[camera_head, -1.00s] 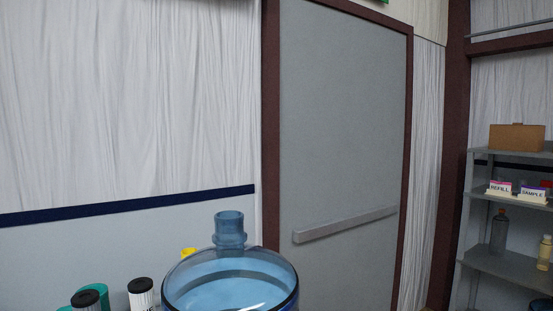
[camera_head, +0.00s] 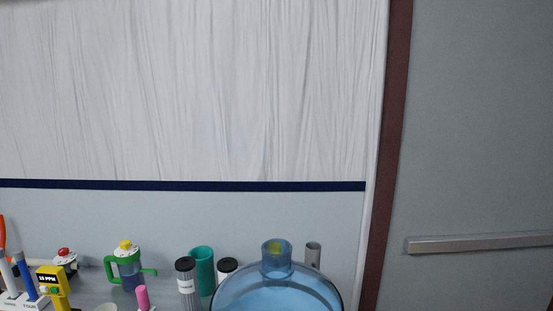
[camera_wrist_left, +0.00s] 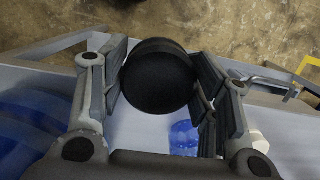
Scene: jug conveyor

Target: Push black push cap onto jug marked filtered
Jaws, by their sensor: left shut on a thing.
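A large clear blue jug (camera_head: 277,292) with an open neck (camera_head: 277,257) stands upright at the bottom of the head view. Its label is not in view, so I cannot tell how it is marked. In the left wrist view my left gripper (camera_wrist_left: 160,85) is shut on a round black cap (camera_wrist_left: 160,78), held between its two finger pads. A blue jug part (camera_wrist_left: 38,125) lies at the left of that view, below the gripper. Neither gripper shows in the head view.
Behind the jug stand black-capped cartridges (camera_head: 186,283), a teal cylinder (camera_head: 202,268), a green-handled pitcher (camera_head: 128,270) and a yellow meter (camera_head: 54,285). A blue object (camera_wrist_left: 184,138) and a white one (camera_wrist_left: 258,140) lie near the gripper.

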